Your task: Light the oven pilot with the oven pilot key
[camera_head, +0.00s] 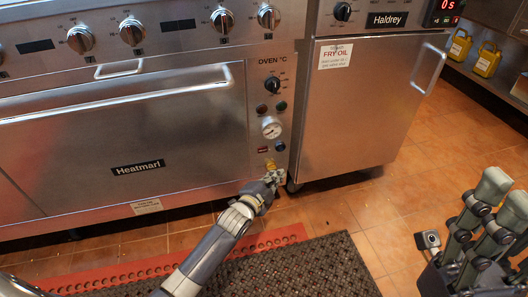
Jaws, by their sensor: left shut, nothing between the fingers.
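The oven (60,150) fills the left, with a control strip marked "OVEN °C" at its right side. A small yellow part (270,164), possibly the oven pilot key, sits low on the strip. My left gripper (273,177) is shut and empty just below and in front of it; I cannot tell whether they touch. The gripper hides the strip's bottom. A red-lit label (263,150) and a dark round button (280,146) are just above. My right gripper (505,196) is at the lower right, fingers up and apart, empty, far from the oven.
A pressure gauge (271,127) and a black oven knob (272,85) are higher on the strip. A steel fryer cabinet (350,120) on casters stands close at right. A dark mat (310,270) with a red edge lies on the tiles. Yellow jugs (487,60) stand on a shelf.

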